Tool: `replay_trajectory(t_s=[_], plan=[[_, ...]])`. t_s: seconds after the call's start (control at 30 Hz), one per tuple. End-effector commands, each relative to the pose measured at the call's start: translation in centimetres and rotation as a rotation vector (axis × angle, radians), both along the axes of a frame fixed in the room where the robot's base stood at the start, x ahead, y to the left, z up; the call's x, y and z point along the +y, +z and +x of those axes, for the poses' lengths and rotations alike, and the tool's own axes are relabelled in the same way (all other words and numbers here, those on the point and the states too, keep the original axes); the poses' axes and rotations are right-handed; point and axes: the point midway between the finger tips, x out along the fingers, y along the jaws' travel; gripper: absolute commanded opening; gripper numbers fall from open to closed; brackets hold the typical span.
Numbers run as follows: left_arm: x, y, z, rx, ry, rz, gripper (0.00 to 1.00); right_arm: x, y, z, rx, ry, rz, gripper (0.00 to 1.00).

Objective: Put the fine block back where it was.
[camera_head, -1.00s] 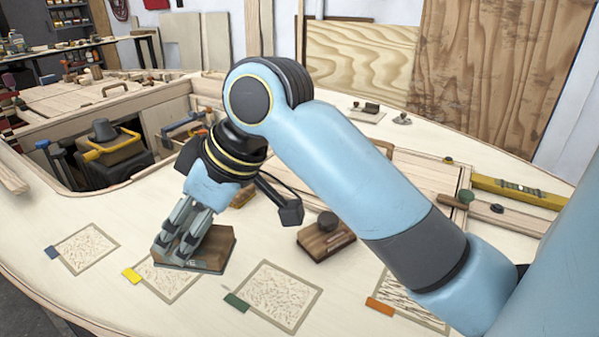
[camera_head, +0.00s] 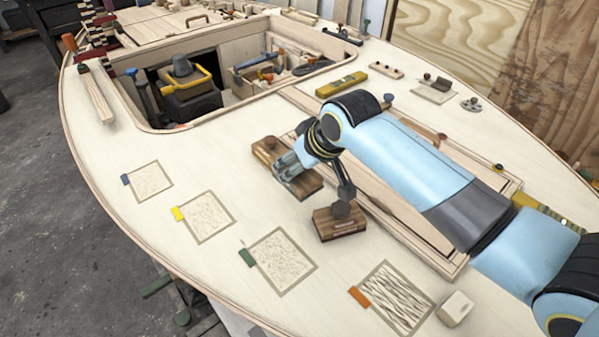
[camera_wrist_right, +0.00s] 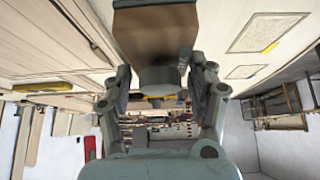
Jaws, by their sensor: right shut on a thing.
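My right gripper (camera_head: 287,167) is shut on a brown wooden block (camera_head: 303,187). In the right wrist view the block (camera_wrist_right: 155,35) has a grey round knob (camera_wrist_right: 158,77) between the fingers. No grade marking is readable, so I cannot tell which block is the fine one. My left gripper is not in view.
Four patches lie along the near deck, with blue (camera_head: 125,180), yellow (camera_head: 178,213), green (camera_head: 247,257) and orange (camera_head: 359,296) tags. A pale block (camera_head: 455,308) stands right of the last. The open hatch (camera_head: 150,100) and a yellow level (camera_head: 342,84) lie beyond.

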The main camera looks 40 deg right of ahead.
Motion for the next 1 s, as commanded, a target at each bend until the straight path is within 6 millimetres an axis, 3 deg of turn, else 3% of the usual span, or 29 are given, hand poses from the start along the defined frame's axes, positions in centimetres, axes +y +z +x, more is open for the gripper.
replay_trajectory(t_s=[0.2, 0.5, 0.9, 0.93, 1.0], plan=[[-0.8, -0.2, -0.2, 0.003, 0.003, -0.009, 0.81, -1.9, -1.6, 2.0, -0.001, 0.0, 0.0, 0.06], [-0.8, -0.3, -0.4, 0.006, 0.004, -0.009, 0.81, -2.0, -5.3, 2.1, 0.001, 0.0, 0.002, 0.06], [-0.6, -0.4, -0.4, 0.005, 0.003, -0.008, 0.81, -2.0, -6.0, 2.1, -0.001, 0.001, 0.001, 0.06], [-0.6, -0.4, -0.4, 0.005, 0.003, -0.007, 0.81, -2.0, -6.1, 2.1, 0.0, 0.001, 0.002, 0.59], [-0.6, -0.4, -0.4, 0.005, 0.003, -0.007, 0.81, -2.0, -6.0, 2.1, 0.0, 0.001, 0.002, 0.68]])
